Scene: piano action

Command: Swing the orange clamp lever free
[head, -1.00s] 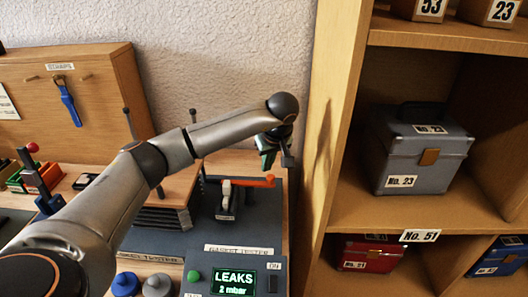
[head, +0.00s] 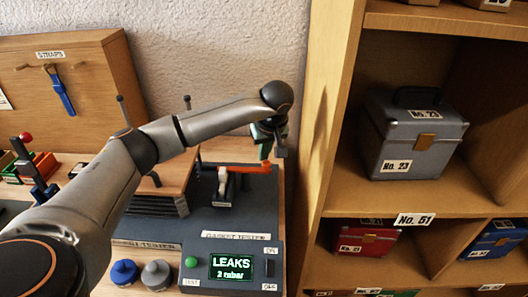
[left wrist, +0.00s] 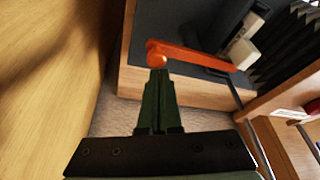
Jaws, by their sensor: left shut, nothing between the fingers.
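The orange clamp lever (head: 244,167) extends to the right from a white clamp part (head: 222,183) on the dark gasket tester (head: 215,220). In the left wrist view the lever (left wrist: 195,58) ends in a round knob, with the white part (left wrist: 243,52) at its far end. My left gripper (head: 266,152) is at the lever's knob end. Its green fingers (left wrist: 158,78) are shut together with nothing between them, and their tips appear at the knob; I cannot tell if they touch. My right gripper is not in view.
The tester's display (head: 231,267) reads "LEAKS 2 mbar". A wooden shelf (head: 335,130) stands close to the right, holding a grey case (head: 412,140). Blue and grey knobs (head: 124,272) sit at the front left. A textured wall is behind.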

